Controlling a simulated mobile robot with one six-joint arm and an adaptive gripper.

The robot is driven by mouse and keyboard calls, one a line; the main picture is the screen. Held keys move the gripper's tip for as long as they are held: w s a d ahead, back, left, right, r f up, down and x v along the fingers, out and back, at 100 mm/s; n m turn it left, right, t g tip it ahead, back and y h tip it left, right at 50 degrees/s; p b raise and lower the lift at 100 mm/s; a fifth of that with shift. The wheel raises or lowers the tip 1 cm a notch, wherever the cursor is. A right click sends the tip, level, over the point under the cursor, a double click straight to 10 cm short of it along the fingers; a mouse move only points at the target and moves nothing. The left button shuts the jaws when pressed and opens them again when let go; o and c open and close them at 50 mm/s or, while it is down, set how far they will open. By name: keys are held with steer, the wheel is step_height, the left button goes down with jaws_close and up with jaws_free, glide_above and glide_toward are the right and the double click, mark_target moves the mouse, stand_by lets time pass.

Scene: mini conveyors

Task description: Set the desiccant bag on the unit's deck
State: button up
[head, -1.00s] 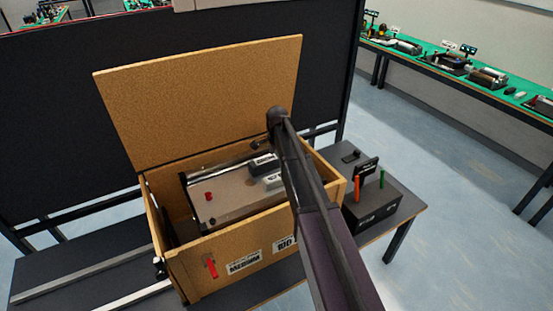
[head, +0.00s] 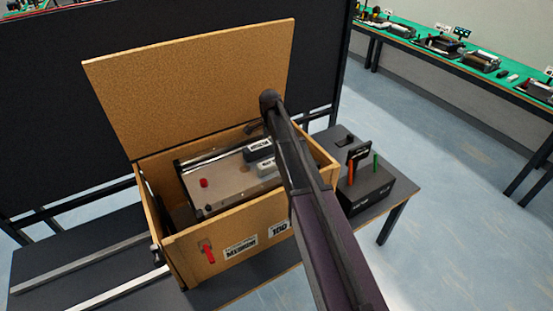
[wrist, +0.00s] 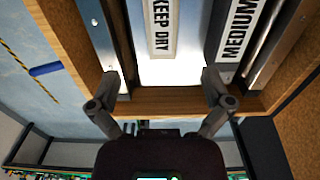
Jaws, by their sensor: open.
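The unit sits inside an open wooden crate (head: 225,245), with its grey-brown deck (head: 222,187) facing up and a red knob (head: 204,183) on it. A pale block-like item (head: 267,168), which may be the desiccant bag, lies on the deck's right part beside a darker labelled one (head: 258,148). In the wrist view a pale strip reads KEEP DRY (wrist: 160,28) and a darker piece reads MEDIUM (wrist: 241,28). My gripper (wrist: 165,82) is open, its fingers spread over a bright white patch near the crate's wooden edge. In the head view my arm hides it.
The crate's lid (head: 195,85) stands open at the back. Conveyor rails (head: 85,271) lie to the left. A black panel stands behind.

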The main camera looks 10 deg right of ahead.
steer(key=s+n, duration=1.4)
steer(key=s, duration=1.5)
